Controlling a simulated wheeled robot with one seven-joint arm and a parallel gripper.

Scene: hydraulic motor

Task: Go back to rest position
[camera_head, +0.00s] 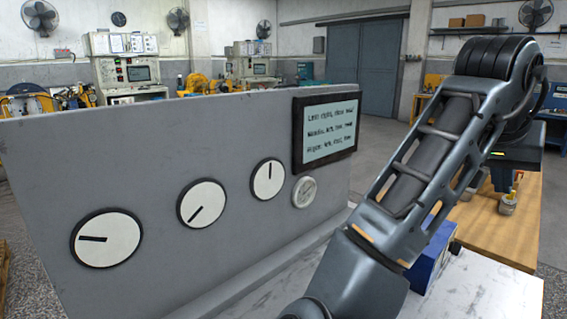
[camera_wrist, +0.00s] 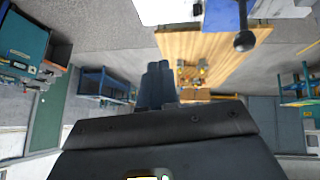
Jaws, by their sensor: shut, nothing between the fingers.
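My gripper (camera_wrist: 157,72) shows in the wrist view as two dark blue-grey fingers pressed together beyond the dark wrist housing, with nothing between them. In the head view my arm rises from the bottom centre to the upper right, and the gripper itself cannot be made out there. In the wrist view the fingers appear in front of the floor and the near end of a wooden table (camera_wrist: 190,45), apart from any object.
A grey panel (camera_head: 150,170) with three white dials (camera_head: 107,239), a small gauge (camera_head: 304,192) and a text display (camera_head: 327,130) stands left of my arm. A blue box (camera_head: 428,268) with a black knob sits on the white tabletop (camera_head: 480,290), partly behind my arm. Floor is open behind.

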